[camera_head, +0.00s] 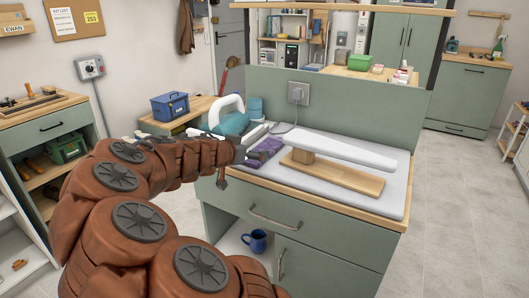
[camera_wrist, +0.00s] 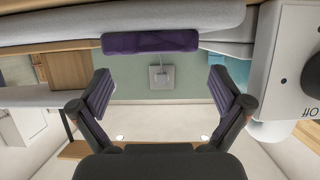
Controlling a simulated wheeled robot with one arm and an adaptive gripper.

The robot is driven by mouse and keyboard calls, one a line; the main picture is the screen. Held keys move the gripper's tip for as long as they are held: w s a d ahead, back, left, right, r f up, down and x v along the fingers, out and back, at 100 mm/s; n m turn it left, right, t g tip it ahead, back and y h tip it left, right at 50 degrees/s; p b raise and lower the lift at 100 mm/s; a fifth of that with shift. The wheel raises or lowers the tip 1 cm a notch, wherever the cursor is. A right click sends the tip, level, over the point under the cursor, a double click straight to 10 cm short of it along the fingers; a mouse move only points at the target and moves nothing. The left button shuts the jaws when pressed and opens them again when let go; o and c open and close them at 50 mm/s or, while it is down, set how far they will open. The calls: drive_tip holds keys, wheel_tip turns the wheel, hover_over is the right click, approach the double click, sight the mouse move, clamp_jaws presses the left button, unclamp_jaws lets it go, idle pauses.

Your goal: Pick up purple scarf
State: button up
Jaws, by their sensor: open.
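The purple scarf (camera_head: 266,147) lies as a small folded bundle on the grey ironing pad (camera_head: 385,193) on the green cabinet's worktop. It is left of the wooden base of the sleeve board. My gripper (camera_head: 243,157) is just left of the scarf, at about worktop height, and partly covers the view around it. In the wrist view, which looks upside down, my gripper (camera_wrist: 162,92) has its fingers wide apart with nothing between them. The scarf (camera_wrist: 150,42) shows there as a purple strip ahead, along the worktop edge, apart from the fingers.
The white sleeve board (camera_head: 338,149) on its wooden base (camera_head: 345,182) stands right of the scarf. A teal iron (camera_head: 232,122) with a white handle is behind my gripper. A wall socket (camera_head: 298,93) is on the back panel. A blue mug (camera_head: 257,241) sits in the open shelf below.

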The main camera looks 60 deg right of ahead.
sight(263, 149)
drive_tip(key=x, duration=0.3)
drive_tip(key=p+x, duration=0.1)
drive_tip(key=shift+s+d+f, duration=0.15)
drive_tip(key=shift+s, duration=0.2)
drive_tip(key=shift+d+f, duration=0.3)
drive_tip(key=shift+d, duration=0.35)
drive_tip(key=shift+c, duration=0.2)
drive_tip(key=c, duration=1.2)
